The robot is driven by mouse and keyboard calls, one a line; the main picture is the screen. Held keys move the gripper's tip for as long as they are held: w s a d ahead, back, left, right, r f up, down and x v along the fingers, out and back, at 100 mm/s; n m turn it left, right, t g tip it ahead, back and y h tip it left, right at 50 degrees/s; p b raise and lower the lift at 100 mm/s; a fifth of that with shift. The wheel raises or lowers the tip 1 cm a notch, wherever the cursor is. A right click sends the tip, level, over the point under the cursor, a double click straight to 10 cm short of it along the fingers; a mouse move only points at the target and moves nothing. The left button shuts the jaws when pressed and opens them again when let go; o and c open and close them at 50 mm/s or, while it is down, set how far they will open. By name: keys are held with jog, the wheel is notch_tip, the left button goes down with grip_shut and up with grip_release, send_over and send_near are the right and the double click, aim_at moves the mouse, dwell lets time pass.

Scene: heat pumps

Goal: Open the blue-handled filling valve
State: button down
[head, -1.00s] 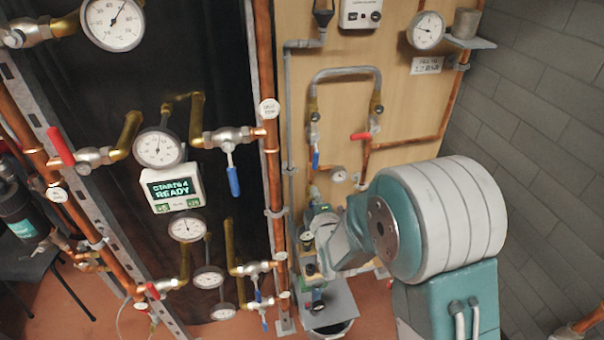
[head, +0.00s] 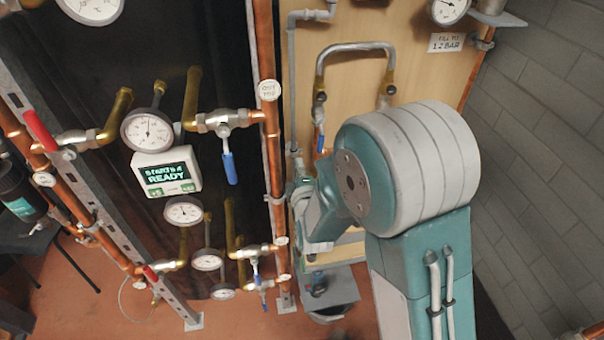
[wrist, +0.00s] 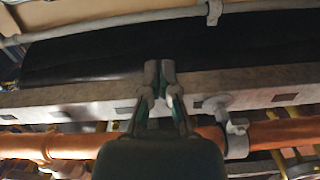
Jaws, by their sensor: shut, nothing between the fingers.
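A blue lever handle (head: 320,143) hangs on the left leg of a grey pipe loop (head: 355,48) on the wooden panel, beside a sign about filling to 1.2 bar. Smaller blue handles (head: 256,270) hang lower down. No label shows which is the filling valve. My gripper (wrist: 160,66) is shut and empty in the wrist view, in front of a slotted metal rail (wrist: 70,94) and a copper pipe (wrist: 275,133). In the head view my arm largely hides it and the loop's lower right.
A vertical copper pipe (head: 268,150) stands left of my arm. Gauges and a display (head: 167,171) reading READY are further left. A grey shelf (head: 340,288) is below my wrist. A grey block wall (head: 545,150) is to the right.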

aim_at(318, 150)
jog(key=w+d, duration=0.3)
jog(key=w, duration=0.3)
jog(key=shift+f, duration=0.15)
jog(key=shift+w+d+n, duration=0.3)
jog(key=shift+d+n, duration=0.3)
jog(key=shift+f, duration=0.1)
